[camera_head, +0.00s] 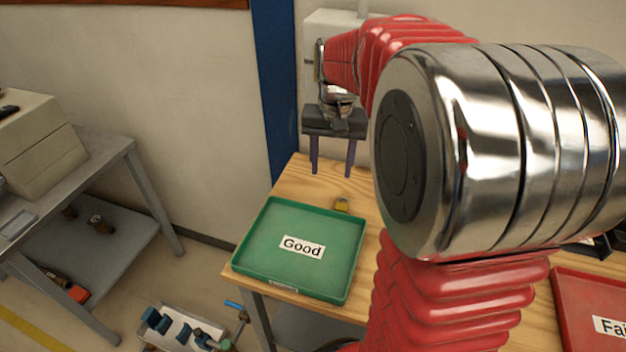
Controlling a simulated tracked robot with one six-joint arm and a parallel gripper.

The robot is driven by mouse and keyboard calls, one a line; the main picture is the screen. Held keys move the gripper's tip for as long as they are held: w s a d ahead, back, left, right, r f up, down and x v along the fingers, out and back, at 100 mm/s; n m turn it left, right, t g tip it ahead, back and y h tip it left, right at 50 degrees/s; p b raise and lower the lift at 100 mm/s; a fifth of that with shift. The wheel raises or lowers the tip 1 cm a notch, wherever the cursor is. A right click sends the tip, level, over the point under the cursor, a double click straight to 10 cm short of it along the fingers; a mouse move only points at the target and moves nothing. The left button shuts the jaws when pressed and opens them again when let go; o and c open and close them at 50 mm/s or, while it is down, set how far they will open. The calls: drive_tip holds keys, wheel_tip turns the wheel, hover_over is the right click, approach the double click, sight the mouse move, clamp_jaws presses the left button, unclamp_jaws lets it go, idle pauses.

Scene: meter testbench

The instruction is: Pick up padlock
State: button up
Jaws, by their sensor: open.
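My red and silver arm fills the right side and hides part of the table.
A green tray labelled "Good" (262,270) lies left on the wooden table (300,178). A red tray (570,290) with a partly cut-off label is at the right edge. A grey bench (90,168) stands at left.

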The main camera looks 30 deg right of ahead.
drive_tip(key=m+g, duration=0.1)
drive_tip(key=m, duration=0.1)
hover_over(341, 205)
wheel_tip(341, 205, down, 3)
drive_tip(key=shift+s+f, duration=0.1)
drive_tip(key=shift+f, duration=4.3)
drive_tip(key=shift+f, duration=2.6)
drive_tip(key=c, duration=1.2)
